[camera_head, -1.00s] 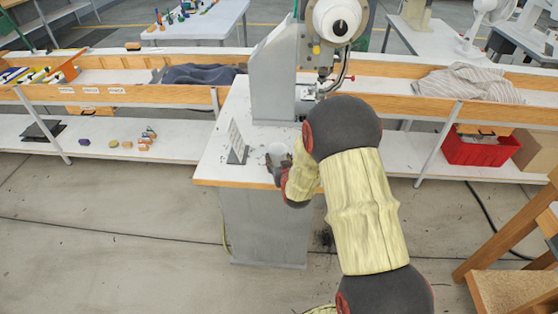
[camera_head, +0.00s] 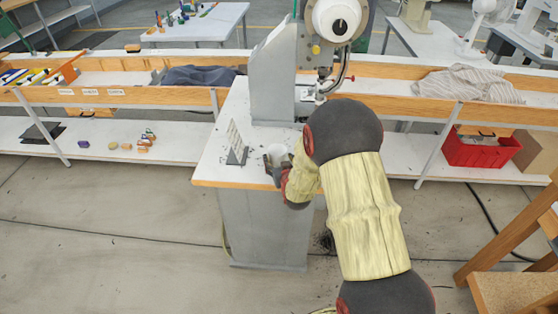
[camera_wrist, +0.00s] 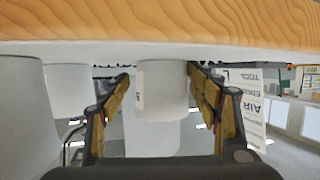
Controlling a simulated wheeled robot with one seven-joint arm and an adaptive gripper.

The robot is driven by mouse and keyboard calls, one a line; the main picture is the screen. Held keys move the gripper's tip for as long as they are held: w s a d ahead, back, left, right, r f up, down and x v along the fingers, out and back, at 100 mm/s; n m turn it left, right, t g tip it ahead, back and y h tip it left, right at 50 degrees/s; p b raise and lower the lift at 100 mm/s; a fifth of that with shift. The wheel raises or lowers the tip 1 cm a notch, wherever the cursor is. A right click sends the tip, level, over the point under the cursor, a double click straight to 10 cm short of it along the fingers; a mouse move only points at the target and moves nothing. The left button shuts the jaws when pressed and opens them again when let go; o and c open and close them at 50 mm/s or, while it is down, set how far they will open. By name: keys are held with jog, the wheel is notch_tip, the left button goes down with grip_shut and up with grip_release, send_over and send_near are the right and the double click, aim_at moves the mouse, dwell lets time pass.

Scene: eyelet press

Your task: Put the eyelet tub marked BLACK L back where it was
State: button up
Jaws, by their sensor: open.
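A white tub (camera_head: 277,151) stands near the front edge of the press table, just left of my arm. My gripper (camera_head: 279,167) is low at its near side. In the wrist view, which looks upside down, the tub (camera_wrist: 163,105) shows between the two fingers of my gripper (camera_wrist: 160,88). The fingers are apart, one on each side; whether either touches the tub I cannot tell. Only a sliver of a label shows on the tub's left side, and its marking is unreadable. Two more pale tubs, a near one (camera_wrist: 25,115) and a farther one (camera_wrist: 68,90), show at left.
The eyelet press (camera_head: 275,75) rises at the back of the white press table (camera_head: 212,165). A small standing sign (camera_head: 236,145) is left of the tub; it also shows in the wrist view (camera_wrist: 252,110). My arm covers the table's right part. The table's front left is clear.

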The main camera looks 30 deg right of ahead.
jog(key=shift+s+a+f+g, duration=0.15)
jog(key=shift+s+f, duration=0.1)
jog(key=shift+f, duration=0.25)
jog(key=shift+s+a+f+g, duration=0.15)
jog(key=shift+s+f, duration=0.05)
jog(key=shift+f, duration=0.3)
jog(key=shift+r+p, duration=0.4)
jog(key=shift+p, duration=0.1)
jog(key=r+p+v, duration=0.1)
jog(key=p+v, duration=0.2)
jog(key=v, duration=0.9)
jog(key=s+a+r+n+g+y, duration=0.1)
jog(key=s+a+r+g, duration=0.1)
jog(key=a+r, duration=0.35)
jog(key=s+a+r+n+g+y, duration=0.1)
jog(key=s+a+r+y, duration=0.15)
jog(key=r, duration=0.55)
jog(key=s+a+r+g, duration=0.2)
jog(key=s+a+r, duration=0.2)
jog(key=s, duration=0.6)
jog(key=s+a+r+n+g, duration=0.1)
jog(key=s+a+r+g, duration=0.1)
jog(key=s, duration=0.9)
jog(key=a+r, duration=0.1)
jog(key=a, duration=0.1)
jog(key=shift+s+a+r+y, duration=0.3)
jog(key=shift+s+r+y, duration=0.05)
jog(key=shift+r, duration=0.05)
